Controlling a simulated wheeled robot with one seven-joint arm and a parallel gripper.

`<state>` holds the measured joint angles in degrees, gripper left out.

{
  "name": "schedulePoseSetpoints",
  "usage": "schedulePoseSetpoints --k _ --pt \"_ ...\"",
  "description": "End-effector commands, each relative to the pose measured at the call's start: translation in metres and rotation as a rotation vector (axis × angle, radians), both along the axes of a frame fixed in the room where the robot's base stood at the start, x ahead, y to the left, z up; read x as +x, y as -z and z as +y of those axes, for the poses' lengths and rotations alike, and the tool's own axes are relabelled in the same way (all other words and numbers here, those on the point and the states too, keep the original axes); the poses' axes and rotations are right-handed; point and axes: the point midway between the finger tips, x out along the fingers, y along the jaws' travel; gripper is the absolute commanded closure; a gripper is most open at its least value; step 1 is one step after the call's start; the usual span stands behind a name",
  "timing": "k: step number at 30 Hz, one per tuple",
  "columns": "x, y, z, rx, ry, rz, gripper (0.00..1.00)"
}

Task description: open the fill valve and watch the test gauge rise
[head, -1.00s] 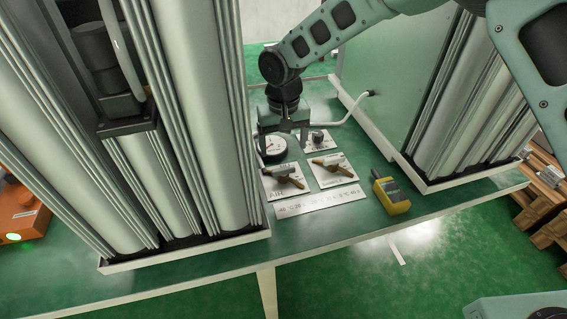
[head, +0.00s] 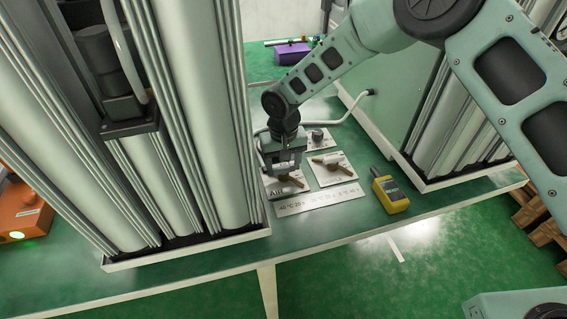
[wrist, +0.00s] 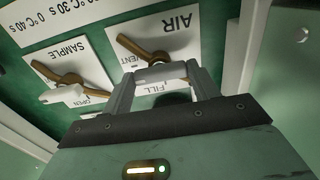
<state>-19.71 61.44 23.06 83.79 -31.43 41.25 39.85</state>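The AIR valve is a brass lever (head: 290,182) with a pale grip on a white plate; in the wrist view its lever (wrist: 142,48) lies by the words VENT and FILL. My gripper (head: 283,172) is over this plate. In the wrist view my gripper (wrist: 160,72) has its two fingers apart, with the lever's pale grip between or just beyond the tips; I cannot tell whether they touch it. The SAMPLE valve (wrist: 68,78) is beside it, and also shows in the head view (head: 328,160).
A yellow handheld device (head: 390,195) lies right of the valve plates. A lettered white strip (head: 318,198) is in front. Tall sieve columns (head: 205,110) stand close on the left, and a green cabinet (head: 395,105) on the right. A white hose (head: 350,110) runs behind.

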Motion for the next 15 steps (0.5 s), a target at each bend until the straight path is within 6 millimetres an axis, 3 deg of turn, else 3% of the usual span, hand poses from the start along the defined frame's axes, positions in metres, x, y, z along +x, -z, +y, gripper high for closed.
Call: schedulePoseSetpoints --k 15 --pt "0.0003 -0.0002 0.0 -0.001 -0.1 -0.001 0.63"
